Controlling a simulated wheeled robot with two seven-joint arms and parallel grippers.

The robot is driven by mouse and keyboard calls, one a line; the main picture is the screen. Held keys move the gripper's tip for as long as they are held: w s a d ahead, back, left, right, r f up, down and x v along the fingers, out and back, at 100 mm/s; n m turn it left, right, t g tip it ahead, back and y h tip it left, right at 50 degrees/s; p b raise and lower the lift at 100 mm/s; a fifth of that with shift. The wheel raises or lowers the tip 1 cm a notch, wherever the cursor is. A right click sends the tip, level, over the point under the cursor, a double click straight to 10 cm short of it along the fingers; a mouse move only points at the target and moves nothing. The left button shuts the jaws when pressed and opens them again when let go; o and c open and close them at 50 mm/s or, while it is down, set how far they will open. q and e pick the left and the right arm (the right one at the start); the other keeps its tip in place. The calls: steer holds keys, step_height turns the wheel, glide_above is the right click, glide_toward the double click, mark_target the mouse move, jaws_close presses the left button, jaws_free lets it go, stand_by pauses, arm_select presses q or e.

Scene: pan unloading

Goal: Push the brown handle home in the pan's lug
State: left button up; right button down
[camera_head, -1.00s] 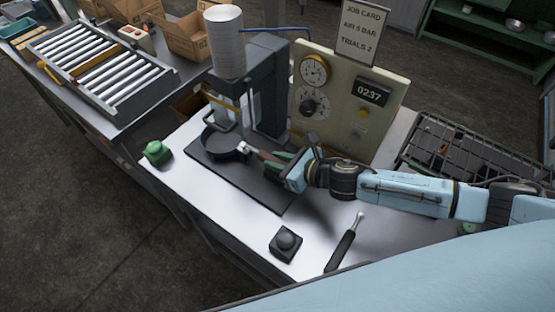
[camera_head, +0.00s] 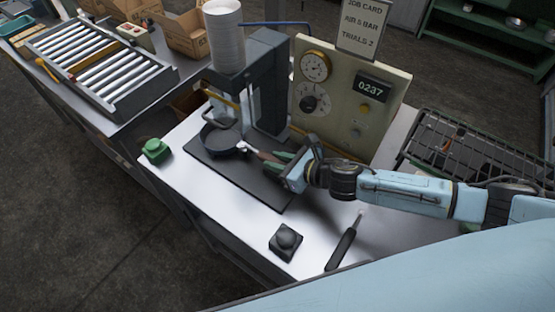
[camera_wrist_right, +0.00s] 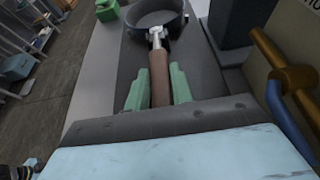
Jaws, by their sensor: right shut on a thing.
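The dark round pan (camera_head: 222,138) sits on the black base plate under the press, and it also shows at the top of the right wrist view (camera_wrist_right: 160,20). The brown handle (camera_wrist_right: 159,78) lies between the green fingers of my right gripper (camera_wrist_right: 158,90), which is shut on it. The handle's metal end (camera_wrist_right: 154,36) points at the pan's side and reaches its lug; how deep it sits I cannot tell. In the head view my right gripper (camera_head: 287,162) is to the right of the pan, low over the base plate (camera_head: 240,176). My left gripper is not in view.
The press (camera_head: 262,85) stands behind the pan, with a gauge panel (camera_head: 340,105) to its right. A green button box (camera_head: 155,150) is left, a black button box (camera_head: 286,241) in front. A black-handled tool (camera_head: 343,245) lies front right. A wire rack (camera_head: 470,155) is at right.

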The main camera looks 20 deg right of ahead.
steer(key=shift+f, duration=0.1)
steer(key=c, duration=1.1)
jaws_free()
steer(key=shift+s, duration=0.1)
steer(key=shift+b+v, duration=0.75)
steer(key=shift+v, duration=5.9)
